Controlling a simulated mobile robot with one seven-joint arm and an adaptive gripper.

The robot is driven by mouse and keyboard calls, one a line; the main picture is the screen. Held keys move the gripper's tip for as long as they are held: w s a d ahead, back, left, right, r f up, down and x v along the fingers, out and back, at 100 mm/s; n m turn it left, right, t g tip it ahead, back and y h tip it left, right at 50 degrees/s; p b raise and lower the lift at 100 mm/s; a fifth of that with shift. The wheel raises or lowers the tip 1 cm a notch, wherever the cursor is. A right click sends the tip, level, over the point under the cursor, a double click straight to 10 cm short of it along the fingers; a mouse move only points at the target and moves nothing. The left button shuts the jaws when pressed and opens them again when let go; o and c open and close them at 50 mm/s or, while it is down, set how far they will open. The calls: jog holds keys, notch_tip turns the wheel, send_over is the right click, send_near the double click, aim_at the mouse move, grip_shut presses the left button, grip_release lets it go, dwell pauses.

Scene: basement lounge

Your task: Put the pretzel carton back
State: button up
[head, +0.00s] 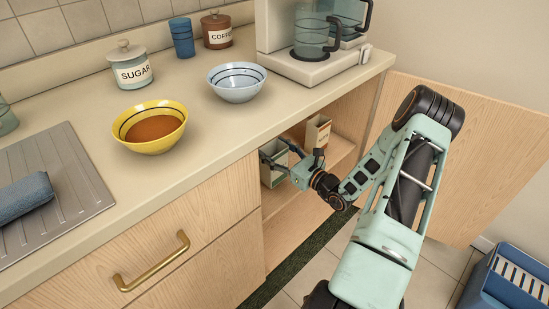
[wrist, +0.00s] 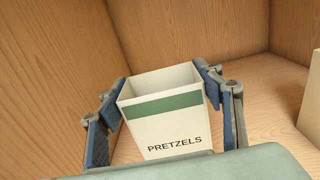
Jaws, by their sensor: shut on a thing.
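The pretzel carton (wrist: 168,118) is cream with a green band and the word PRETZELS, and its top is open. In the wrist view it stands between the two fingers of my gripper (wrist: 165,100), which is shut on its sides. In the head view my gripper (head: 282,160) reaches into the open cupboard (head: 285,218) under the counter, with the carton (head: 270,175) partly hidden by the counter edge and the fingers. The carton looks upright at the shelf; whether its base touches the shelf is hidden.
Another carton (head: 318,131), cream and brown, stands on the shelf to the right; its edge shows in the wrist view (wrist: 311,100). The open cupboard door (head: 480,150) is on the right. The counter (head: 200,130) above holds bowls, canisters and a coffee maker (head: 310,50).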

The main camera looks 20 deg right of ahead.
aim_at(280, 160)
jog(key=shift+f, duration=1.4)
jog(key=shift+f+b, duration=0.15)
jog(key=shift+b, duration=0.2)
jog(key=o, duration=1.6)
jog(key=shift+s+d+r, duration=0.1)
jog(key=shift+s+r, duration=0.05)
jog(key=shift+r, duration=0.05)
jog(key=p+v, duration=0.2)
jog(key=v, duration=0.9)
jog(key=shift+s, duration=0.4)
jog(key=shift+d, duration=0.1)
